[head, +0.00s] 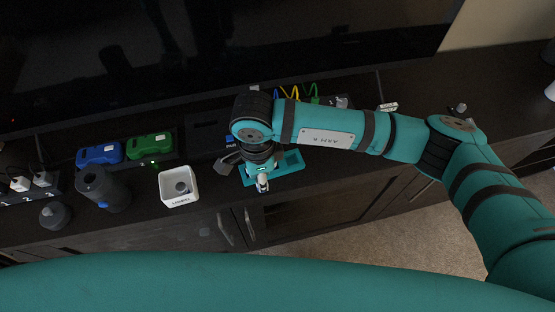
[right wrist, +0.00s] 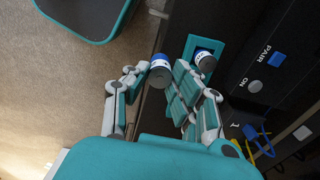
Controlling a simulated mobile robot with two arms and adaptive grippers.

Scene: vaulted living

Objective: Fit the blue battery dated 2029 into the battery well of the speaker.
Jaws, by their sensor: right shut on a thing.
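My right gripper (right wrist: 160,74) is shut on a blue-and-white cylindrical battery (right wrist: 159,64) with a dark end, held between the fingertips. Its date cannot be read. In the head view this gripper (head: 262,178) is over the front edge of the cabinet, largely hidden by its wrist. A second similar battery (right wrist: 207,63) is beside the right finger, at a teal-framed recess (right wrist: 191,46). The dark speaker (right wrist: 276,84) has "PAIR" and "ON" labels and a blue button. In the head view the speaker (head: 203,141) is partly behind my right arm. My left gripper is not in view.
A teal tray (head: 290,167) lies by the gripper. A white open box (head: 178,201), a dark cylinder (head: 108,190), a grey jar (head: 54,216), and blue (head: 99,154) and green (head: 150,147) devices stand left. The television (head: 200,55) is behind. Coloured cables (head: 296,92) are near the arm.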

